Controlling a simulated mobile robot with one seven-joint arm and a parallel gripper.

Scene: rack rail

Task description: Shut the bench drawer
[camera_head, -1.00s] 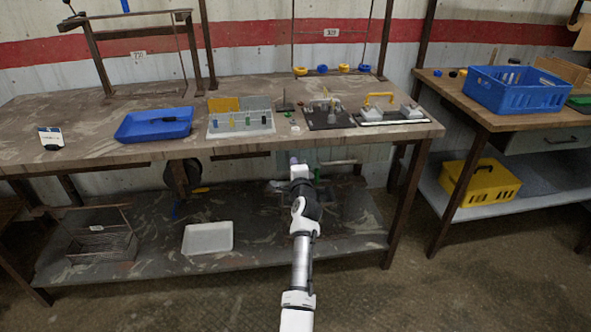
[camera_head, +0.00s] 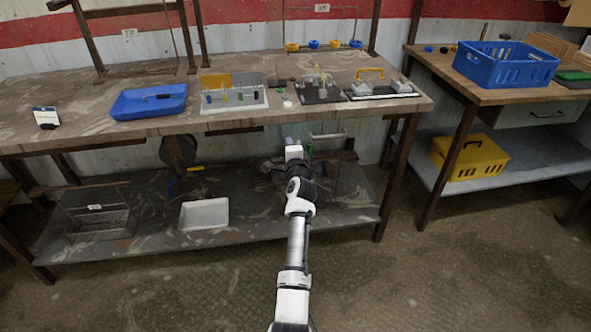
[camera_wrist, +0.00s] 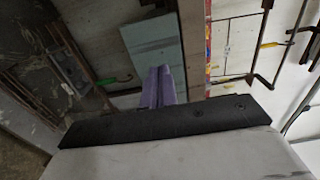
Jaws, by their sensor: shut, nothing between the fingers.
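A pale grey-green drawer front (camera_head: 346,127) with a bar handle (camera_head: 328,135) shows under the right part of the long workbench. How far it stands out is hard to tell. My gripper (camera_head: 289,142) is below the bench top, just left of the handle in the picture, partly hidden by its own wrist. In the wrist view, its purple fingers (camera_wrist: 160,88) are together and empty. A pale teal panel (camera_wrist: 153,42) lies beyond them; I cannot tell whether they touch it. Another drawer (camera_head: 535,113) with a handle sits under the right-hand bench and looks closed.
The workbench (camera_head: 60,120) has a blue tray (camera_head: 150,102) and fixtures on top. Its lower shelf holds a white tray (camera_head: 204,214) and a wire basket (camera_head: 98,222). A bench leg (camera_head: 398,180) stands right of my arm. Floor in front is clear.

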